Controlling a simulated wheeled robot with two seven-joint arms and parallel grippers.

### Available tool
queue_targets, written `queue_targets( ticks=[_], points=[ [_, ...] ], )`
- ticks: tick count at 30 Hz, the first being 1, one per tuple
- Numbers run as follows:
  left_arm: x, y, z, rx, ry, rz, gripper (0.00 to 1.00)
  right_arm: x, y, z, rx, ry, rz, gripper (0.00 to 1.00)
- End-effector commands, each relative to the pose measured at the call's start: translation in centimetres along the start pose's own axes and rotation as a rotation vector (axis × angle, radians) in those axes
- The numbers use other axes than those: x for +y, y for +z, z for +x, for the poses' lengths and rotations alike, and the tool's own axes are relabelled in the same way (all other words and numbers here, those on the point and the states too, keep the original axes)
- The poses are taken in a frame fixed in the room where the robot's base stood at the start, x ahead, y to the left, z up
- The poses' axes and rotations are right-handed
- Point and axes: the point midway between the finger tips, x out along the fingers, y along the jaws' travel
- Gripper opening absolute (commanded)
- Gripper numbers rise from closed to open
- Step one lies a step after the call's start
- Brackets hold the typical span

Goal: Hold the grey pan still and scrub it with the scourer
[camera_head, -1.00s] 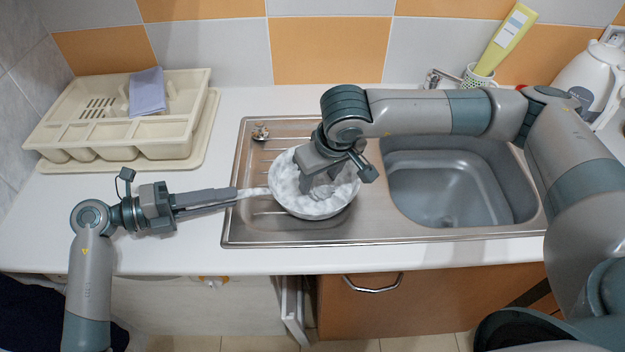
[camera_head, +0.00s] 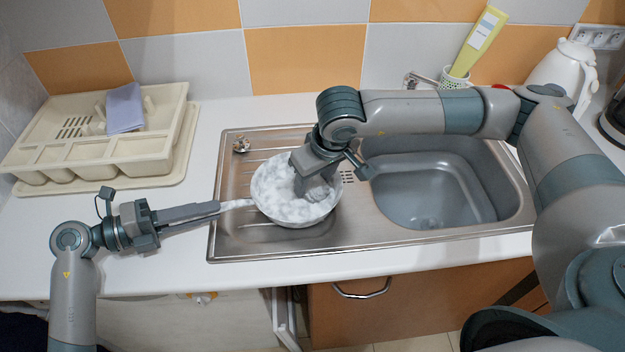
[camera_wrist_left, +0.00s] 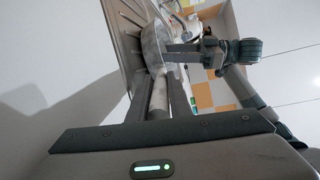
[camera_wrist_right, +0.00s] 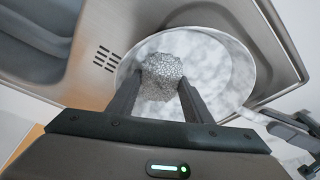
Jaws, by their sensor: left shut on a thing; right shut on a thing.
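The grey pan (camera_head: 272,190) sits on the ribbed drainboard left of the basin, its inside covered in white, patchy foam. Its handle (camera_head: 237,204) points left. My left gripper (camera_head: 220,207) is shut on that handle, which also shows between the fingers in the left wrist view (camera_wrist_left: 160,95). My right gripper (camera_head: 316,190) reaches down into the pan from above. In the right wrist view it is shut on the scourer (camera_wrist_right: 161,78), a grey, mesh-like ball inside the pan (camera_wrist_right: 228,72). In the head view the gripper mostly hides the scourer.
The steel sink basin (camera_head: 430,195) is right of the pan. A cream cutlery tray (camera_head: 60,165) with a blue cloth (camera_head: 124,108) stands at the left. A yellow-green bottle (camera_head: 478,42) in a holder and a white kettle (camera_head: 562,75) are at the back right.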

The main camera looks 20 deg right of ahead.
Motion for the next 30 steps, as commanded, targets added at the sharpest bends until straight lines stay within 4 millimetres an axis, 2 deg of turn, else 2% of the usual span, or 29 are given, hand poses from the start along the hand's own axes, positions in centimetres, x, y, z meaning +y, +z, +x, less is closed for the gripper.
queue_targets(
  ticks=[1, 4, 15, 19, 30],
  points=[
    [0.0, 0.2, -0.4, -0.004, 0.002, 0.001, 0.0, 0.8, 0.1, 0.1, -0.005, 0.019, 0.009, 0.28],
    [0.0, 0.2, -0.4, -0.005, 0.002, 0.001, 0.0, 0.7, 0.1, 0.1, -0.005, 0.019, 0.009, 0.28],
    [0.0, 0.2, -0.4, -0.006, 0.002, 0.001, 0.0, -1.0, 0.1, 0.1, -0.005, 0.014, 0.006, 0.28],
    [0.0, 0.2, -0.3, -0.005, 0.001, 0.001, 0.0, -1.0, 0.0, 0.0, -0.004, 0.011, 0.005, 0.28],
    [0.0, 0.1, -0.1, -0.002, 0.0, 0.0, 0.0, -1.2, -0.9, -2.5, 0.001, 0.008, 0.003, 0.28]
  ],
)
